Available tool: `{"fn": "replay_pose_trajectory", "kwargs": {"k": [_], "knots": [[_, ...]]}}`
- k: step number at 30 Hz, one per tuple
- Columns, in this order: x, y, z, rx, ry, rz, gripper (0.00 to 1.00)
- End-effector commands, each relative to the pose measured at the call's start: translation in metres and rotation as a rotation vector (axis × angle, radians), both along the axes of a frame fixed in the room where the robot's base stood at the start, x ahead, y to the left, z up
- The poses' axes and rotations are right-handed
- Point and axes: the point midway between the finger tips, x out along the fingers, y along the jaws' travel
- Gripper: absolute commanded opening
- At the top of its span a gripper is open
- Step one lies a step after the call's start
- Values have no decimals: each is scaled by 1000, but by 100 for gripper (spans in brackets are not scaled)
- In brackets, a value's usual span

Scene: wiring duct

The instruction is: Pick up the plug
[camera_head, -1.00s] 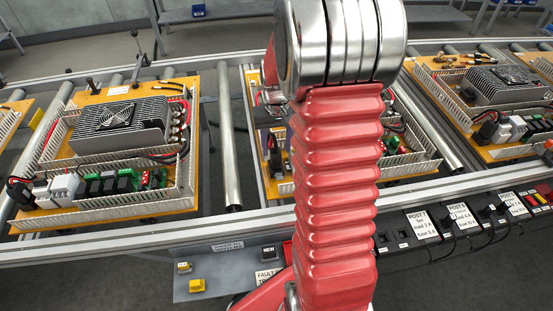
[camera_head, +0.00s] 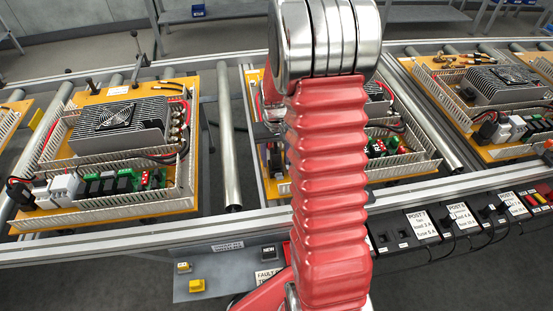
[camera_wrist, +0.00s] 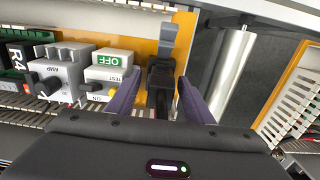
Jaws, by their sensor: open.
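In the wrist view, a black plug-like part (camera_wrist: 161,75) stands between the two purple fingers of my gripper (camera_wrist: 159,80). A grey piece (camera_wrist: 170,38) rises just beyond it; I cannot tell whether it belongs to the plug. The fingers are apart, one on each side of the black part. I cannot tell whether either finger touches it. Its lower end is hidden by my gripper body. In the head view, my red arm covers much of the middle orange board (camera_head: 253,88) and most of my gripper.
Left of the fingers in the wrist view are a white OFF/TEST switch (camera_wrist: 112,68) and a grey AMP module (camera_wrist: 62,72). A metal roller (camera_wrist: 230,68) lies to the right. Similar boards stand left (camera_head: 70,93) and right (camera_head: 437,72); a black socket strip (camera_head: 400,236) runs along the front.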

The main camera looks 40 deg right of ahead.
Motion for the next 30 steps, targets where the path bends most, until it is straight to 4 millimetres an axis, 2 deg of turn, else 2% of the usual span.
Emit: {"fn": "replay_pose_trajectory", "kwargs": {"k": [15, 30], "knots": [[0, 0, 0, 0, -1, 0, 46], [0, 0, 0, 0, -1, 1, 11]]}}
